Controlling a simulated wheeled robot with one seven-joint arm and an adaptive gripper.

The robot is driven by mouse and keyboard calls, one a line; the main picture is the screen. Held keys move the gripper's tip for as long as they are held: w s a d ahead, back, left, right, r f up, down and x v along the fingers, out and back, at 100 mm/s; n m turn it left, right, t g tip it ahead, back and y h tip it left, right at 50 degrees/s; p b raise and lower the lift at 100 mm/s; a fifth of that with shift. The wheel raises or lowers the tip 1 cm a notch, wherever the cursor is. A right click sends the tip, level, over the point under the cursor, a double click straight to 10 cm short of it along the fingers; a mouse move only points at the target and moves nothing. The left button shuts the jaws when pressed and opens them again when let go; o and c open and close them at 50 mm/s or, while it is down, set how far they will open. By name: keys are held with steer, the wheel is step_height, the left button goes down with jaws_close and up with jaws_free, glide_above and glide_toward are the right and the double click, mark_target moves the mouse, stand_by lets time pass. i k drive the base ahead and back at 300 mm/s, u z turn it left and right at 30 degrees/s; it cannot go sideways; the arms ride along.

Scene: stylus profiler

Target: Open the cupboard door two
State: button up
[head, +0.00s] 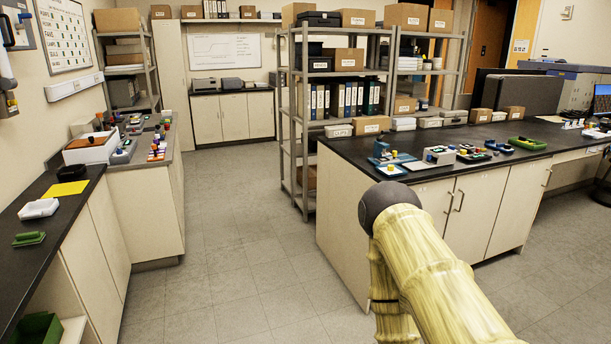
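The island cupboard under the dark worktop has pale doors that all look shut. Its left door (433,199) is partly hidden behind my arm. Its middle door (482,210) and right door (525,200) show in full or nearly so. Slim vertical handles stand at the seam between the left and middle doors, and one is near the right door's far edge. No number is readable, so I cannot tell which is door two. My arm, in a pale yellow cover with a dark round joint, reaches up in front of the island. My gripper does not show.
Tiled floor (235,255) is clear between the island and the left counter (75,215). A metal shelf rack (305,130) with boxes and binders adjoins the island. Closed low cupboards (235,117) stand at the back. Small instruments crowd the island worktop (535,160).

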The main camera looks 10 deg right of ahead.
mark_target(468, 227)
steer(key=i, duration=1.95)
steer(key=z, duration=2.4)
steer(key=i, duration=1.75)
steer(key=u, duration=1.55)
